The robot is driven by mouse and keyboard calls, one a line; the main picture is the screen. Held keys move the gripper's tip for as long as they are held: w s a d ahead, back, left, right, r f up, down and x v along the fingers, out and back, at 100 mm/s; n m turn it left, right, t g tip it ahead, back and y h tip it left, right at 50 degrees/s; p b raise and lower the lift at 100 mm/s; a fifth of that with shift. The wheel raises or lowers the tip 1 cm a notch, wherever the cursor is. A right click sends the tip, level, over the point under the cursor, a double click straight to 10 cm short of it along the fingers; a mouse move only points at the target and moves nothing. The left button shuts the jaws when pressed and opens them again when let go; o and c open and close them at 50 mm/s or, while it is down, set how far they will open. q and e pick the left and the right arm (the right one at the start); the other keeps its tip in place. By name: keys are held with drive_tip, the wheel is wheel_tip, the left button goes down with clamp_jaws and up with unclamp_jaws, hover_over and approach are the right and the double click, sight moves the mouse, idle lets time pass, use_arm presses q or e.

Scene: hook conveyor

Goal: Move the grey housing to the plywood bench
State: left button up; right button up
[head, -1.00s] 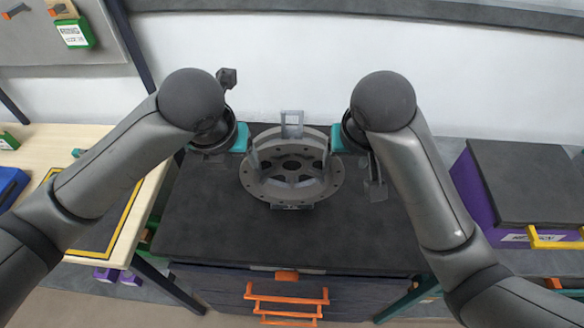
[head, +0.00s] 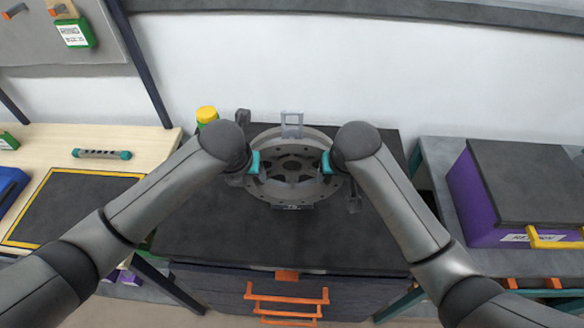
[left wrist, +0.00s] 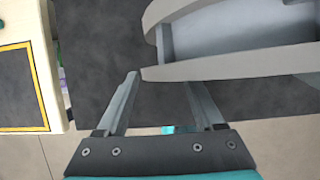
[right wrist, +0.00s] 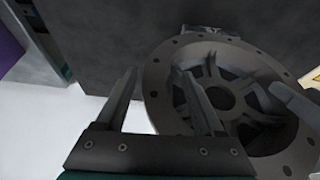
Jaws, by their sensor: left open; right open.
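The grey housing (head: 300,190) is a round flanged casting with spokes and a centre hole. It rests on a dark-topped cabinet in the middle of the head view. My left gripper (head: 257,165) is open at its left side, and my right gripper (head: 327,162) is open at its right side. In the left wrist view, the housing's edge (left wrist: 235,70) lies close to the open fingers (left wrist: 162,80). In the right wrist view, the flange (right wrist: 215,45) is beside and behind one finger; contact cannot be told. The plywood bench (head: 140,136) stands at the left.
A dark mat (head: 75,205) with a yellow border lies on the bench, with a grey and teal tool (head: 102,154) behind it. A yellow-capped green bottle (head: 207,116) stands behind my left arm. A purple case (head: 480,200) is at the right. Orange handles (head: 287,299) project from the cabinet front.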

use_arm(q)
drive_tip(key=shift+x, duration=1.4)
use_arm(e)
drive_tip(key=shift+x, duration=1.35)
use_arm(q)
clamp_jaws()
use_arm(e)
clamp_jaws()
use_arm(q)
drive_tip(key=shift+w+d+r, duration=0.1)
drive_tip(key=shift+r, duration=0.15)
use_arm(e)
drive_tip(key=shift+w+r, duration=0.15)
